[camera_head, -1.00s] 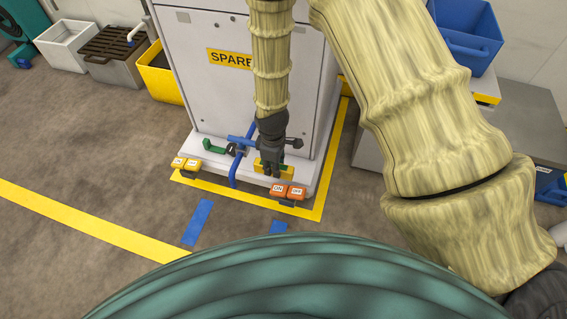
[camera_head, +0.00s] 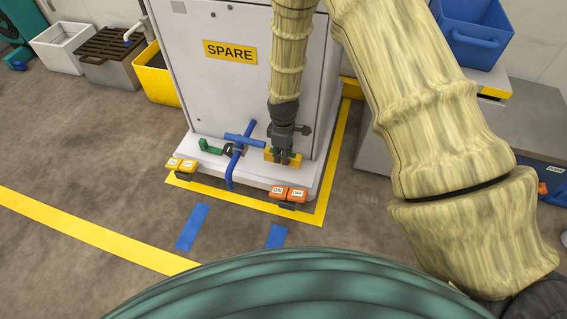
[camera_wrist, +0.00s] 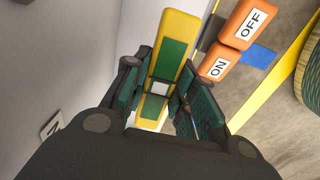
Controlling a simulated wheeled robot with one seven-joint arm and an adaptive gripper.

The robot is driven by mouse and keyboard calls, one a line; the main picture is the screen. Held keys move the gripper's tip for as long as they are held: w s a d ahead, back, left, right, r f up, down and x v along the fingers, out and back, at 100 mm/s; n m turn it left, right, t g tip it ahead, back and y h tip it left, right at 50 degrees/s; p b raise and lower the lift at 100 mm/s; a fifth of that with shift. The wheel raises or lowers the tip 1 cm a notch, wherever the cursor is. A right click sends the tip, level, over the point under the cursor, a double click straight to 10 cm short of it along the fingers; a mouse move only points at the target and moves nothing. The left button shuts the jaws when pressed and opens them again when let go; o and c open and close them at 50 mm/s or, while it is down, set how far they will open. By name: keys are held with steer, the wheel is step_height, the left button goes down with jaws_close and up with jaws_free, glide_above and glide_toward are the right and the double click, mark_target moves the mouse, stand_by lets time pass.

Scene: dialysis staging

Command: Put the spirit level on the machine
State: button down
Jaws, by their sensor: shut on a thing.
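The spirit level is a yellow bar with green panels and a pale window in its middle, seen in the wrist view (camera_wrist: 173,52). My gripper (camera_wrist: 160,95) is shut on it, with a dark finger on each side. In the head view the yellow level (camera_head: 270,156) shows at the tips of my gripper (camera_head: 284,158), low over the right part of the machine's white base ledge. I cannot tell whether the level touches the ledge. The machine (camera_head: 222,90) is a white cabinet with a yellow SPARE label.
Blue handles (camera_head: 240,142) and a green lever (camera_head: 209,147) are on the ledge left of my gripper. Orange ON/OFF pedals (camera_head: 288,194) and yellow pedals (camera_head: 181,164) jut from its front edge. Yellow tape (camera_head: 240,203) borders the base. Tubs and a grate stand behind left.

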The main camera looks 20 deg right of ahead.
step_height(320, 180, down, 5)
steer(key=shift+r+b, duration=0.2)
steer(key=shift+b, duration=1)
steer(key=shift+w+f+b, duration=0.15)
steer(key=shift+b, duration=0.15)
steer(key=shift+d, duration=0.1)
steer(key=c, duration=1.2)
jaws_free()
steer(key=shift+o, duration=0.2)
step_height(320, 180, up, 12)
steer(key=p, duration=0.6)
